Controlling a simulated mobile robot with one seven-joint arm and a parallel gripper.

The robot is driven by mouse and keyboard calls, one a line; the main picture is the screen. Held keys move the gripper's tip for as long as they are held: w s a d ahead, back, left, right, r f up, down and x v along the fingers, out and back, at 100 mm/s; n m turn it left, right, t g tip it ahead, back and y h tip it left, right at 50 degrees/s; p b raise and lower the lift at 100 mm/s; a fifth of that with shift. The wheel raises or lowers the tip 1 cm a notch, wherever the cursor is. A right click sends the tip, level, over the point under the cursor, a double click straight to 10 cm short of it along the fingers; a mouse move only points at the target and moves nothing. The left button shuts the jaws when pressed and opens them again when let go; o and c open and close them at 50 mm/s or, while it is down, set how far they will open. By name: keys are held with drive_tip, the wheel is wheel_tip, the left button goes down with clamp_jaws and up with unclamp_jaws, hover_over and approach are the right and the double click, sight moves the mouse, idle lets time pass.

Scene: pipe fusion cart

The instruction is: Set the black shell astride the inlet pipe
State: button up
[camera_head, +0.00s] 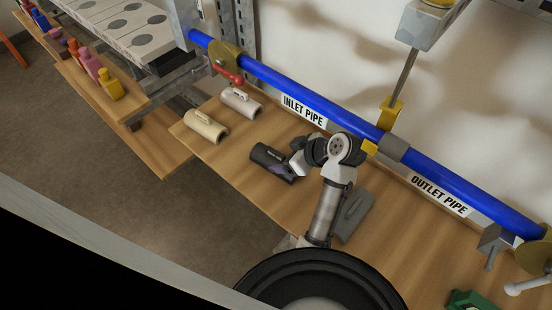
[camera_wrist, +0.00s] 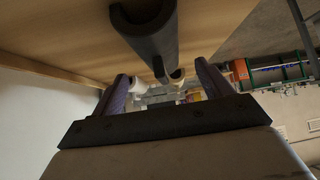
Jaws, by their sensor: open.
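The black shell (camera_head: 271,161), a dark half-tube, lies on the wooden table below the inlet pipe. The inlet pipe (camera_head: 290,87) is the blue pipe's left stretch, above the "INLET PIPE" label, and nothing sits on it there. My gripper (camera_head: 296,166) is at the black shell's right end in the head view, its fingers partly hidden by my arm. In the wrist view my gripper (camera_wrist: 164,80) is open, its two fingers wide apart. A dark half-tube, apparently the black shell (camera_wrist: 150,35), extends above and between them; I see no grip on it.
A cream shell (camera_head: 206,126) and a pale grey shell (camera_head: 241,102) lie left of the black one. A red-handled valve (camera_head: 226,70) and a grey collar (camera_head: 394,149) are on the blue pipe.

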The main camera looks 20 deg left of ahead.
drive_tip(key=x, duration=0.5)
drive_tip(key=shift+a+p, duration=0.1)
drive_tip(key=shift+p, duration=0.2)
drive_tip(key=shift+r, duration=0.1)
drive_tip(key=c, duration=1)
